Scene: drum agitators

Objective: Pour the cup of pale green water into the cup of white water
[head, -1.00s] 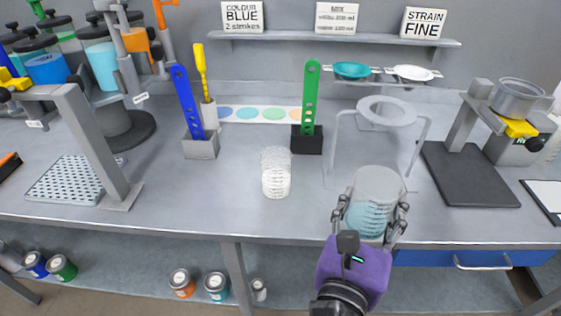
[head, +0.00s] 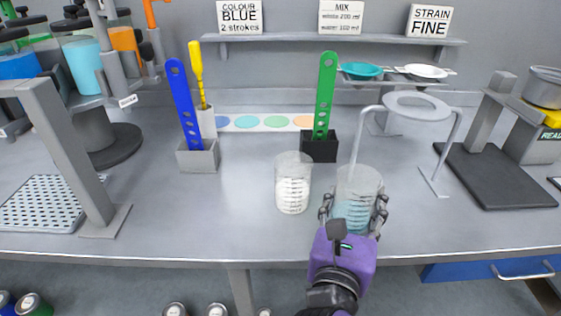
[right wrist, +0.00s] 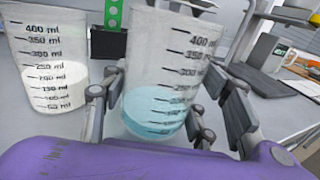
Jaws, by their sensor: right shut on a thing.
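The cup of white water (head: 292,190) stands upright on the table, a clear beaker filled to roughly the 200 ml mark. It also shows at the left of the right wrist view (right wrist: 55,85). The cup with pale blue-green water (head: 356,208) is to its right, close beside it. My right gripper (head: 353,214) is shut around this cup, which also shows in the right wrist view (right wrist: 158,108). The cup looks nearly upright there, its liquid in the lower part. I cannot tell whether it is clear of the table. My left gripper is not in view.
A ring stand (head: 441,150) is behind and right of the held cup. A black holder (head: 319,148) with a green paddle and a grey holder (head: 198,158) with a blue paddle stand behind. A perforated tray (head: 40,205) is at left. The table left of the white cup is clear.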

